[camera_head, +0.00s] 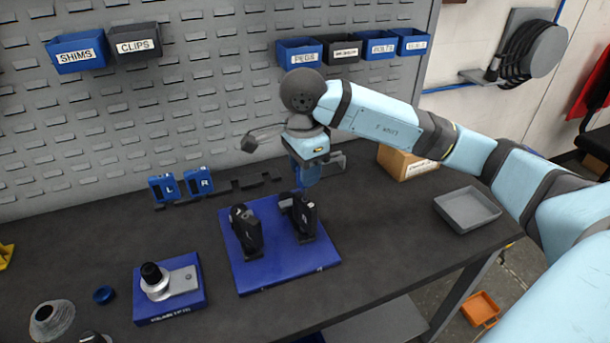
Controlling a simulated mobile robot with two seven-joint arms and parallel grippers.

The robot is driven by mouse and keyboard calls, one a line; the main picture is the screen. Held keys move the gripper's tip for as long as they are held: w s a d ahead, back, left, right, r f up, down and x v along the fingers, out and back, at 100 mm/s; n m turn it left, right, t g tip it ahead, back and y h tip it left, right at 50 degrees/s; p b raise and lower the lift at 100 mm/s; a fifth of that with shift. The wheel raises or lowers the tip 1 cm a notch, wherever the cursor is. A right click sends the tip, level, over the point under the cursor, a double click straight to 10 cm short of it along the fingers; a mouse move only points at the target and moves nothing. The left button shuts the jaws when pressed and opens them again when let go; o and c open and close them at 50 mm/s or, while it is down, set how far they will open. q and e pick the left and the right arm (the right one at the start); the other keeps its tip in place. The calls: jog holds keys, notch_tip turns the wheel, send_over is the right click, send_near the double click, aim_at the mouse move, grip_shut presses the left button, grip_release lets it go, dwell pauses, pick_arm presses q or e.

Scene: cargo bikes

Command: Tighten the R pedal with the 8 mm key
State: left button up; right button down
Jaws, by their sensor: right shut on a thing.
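My right gripper (309,163) points down just behind a blue board (288,272), in front of the pegboard. It is shut on a blue thing (307,178), only partly visible; I cannot tell whether it is the 8 mm key. Two upright black parts, which look like pedals, stand on the blue board: one on the left (245,230) and one on the right (303,217). Any letters on them are too small to read. Blue blocks marked L (163,188) and R (199,181) stand at the back of the bench. My left gripper is not in view.
A dark rack (262,183) runs along the back of the bench. A grey tray (466,210) and a cardboard box (403,163) stand to the right. A blue base with a metal fixture (168,283) stands front left. Labelled bins hang on the pegboard.

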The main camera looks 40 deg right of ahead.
jog(key=shift+s+a+f+m, duration=0.1)
jog(key=shift+f+m, duration=0.15)
jog(key=shift+m, duration=0.25)
jog(key=m, duration=0.6)
jog(key=shift+p, duration=0.3)
jog(key=shift+m, duration=0.4)
jog(key=shift+r, duration=0.15)
jog(key=shift+r, duration=0.35)
jog(key=shift+r, duration=0.1)
